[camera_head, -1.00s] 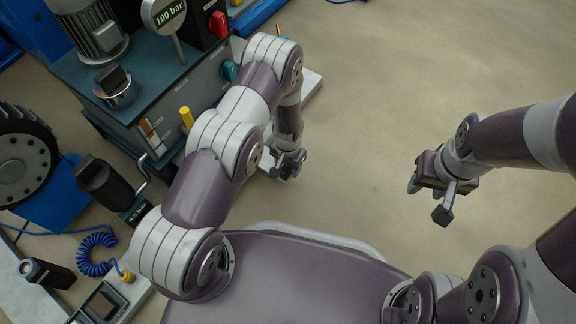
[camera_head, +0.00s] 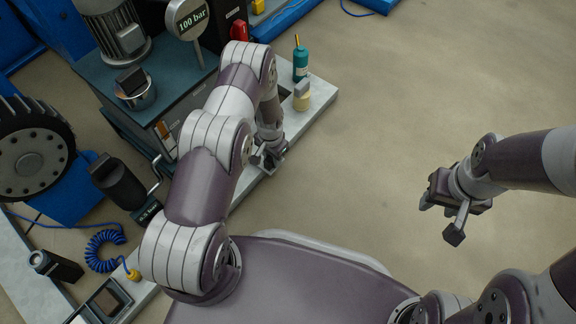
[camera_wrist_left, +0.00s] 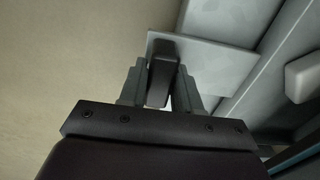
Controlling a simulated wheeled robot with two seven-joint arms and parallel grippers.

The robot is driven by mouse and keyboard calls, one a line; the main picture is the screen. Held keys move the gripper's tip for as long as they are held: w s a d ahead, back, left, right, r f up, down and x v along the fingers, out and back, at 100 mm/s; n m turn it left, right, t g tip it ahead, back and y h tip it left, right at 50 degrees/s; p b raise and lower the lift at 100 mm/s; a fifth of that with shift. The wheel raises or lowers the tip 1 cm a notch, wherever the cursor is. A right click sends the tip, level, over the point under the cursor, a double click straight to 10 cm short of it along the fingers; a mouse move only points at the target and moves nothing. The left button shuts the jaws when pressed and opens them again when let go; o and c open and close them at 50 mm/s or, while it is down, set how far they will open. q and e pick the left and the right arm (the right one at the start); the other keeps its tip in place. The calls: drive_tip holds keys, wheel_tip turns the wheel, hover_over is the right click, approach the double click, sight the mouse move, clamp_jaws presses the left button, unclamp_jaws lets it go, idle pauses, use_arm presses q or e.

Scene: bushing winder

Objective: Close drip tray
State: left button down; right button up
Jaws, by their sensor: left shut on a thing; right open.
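My left gripper (camera_head: 268,158) is beside the pale base edge of the machine, below its teal-topped cabinet. In the left wrist view the two fingers of this gripper (camera_wrist_left: 160,85) are shut on a dark handle (camera_wrist_left: 162,62). A flat light-grey panel (camera_wrist_left: 215,66), which looks like part of the drip tray, lies right behind the handle, close to the grey machine side. How far the tray stands out cannot be told; my arm hides it in the head view. My right gripper (camera_head: 440,208) is open and empty over bare floor at the right.
The teal-topped cabinet (camera_head: 178,83) carries a motor and a 100 bar gauge (camera_head: 188,20). A teal bottle (camera_head: 300,64) and a beige-and-grey item (camera_head: 302,97) stand on the pale base (camera_head: 322,95). A blue coiled hose (camera_head: 104,250) lies at lower left. The floor at right is clear.

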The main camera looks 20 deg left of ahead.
use_arm(q)
drive_tip(key=a, duration=0.2)
drive_tip(key=w+a, duration=0.1)
drive_tip(key=a, duration=0.1)
drive_tip(key=w+a, duration=0.1)
drive_tip(key=a, duration=0.1)
drive_tip(key=shift+w+a+b, duration=0.15)
drive_tip(key=shift+a+b, duration=0.1)
drive_tip(key=shift+b, duration=0.15)
drive_tip(key=c, duration=0.9)
unclamp_jaws()
wheel_tip(320, 180, up, 13)
drive_tip(key=p, duration=0.8)
drive_tip(key=shift+f, duration=0.15)
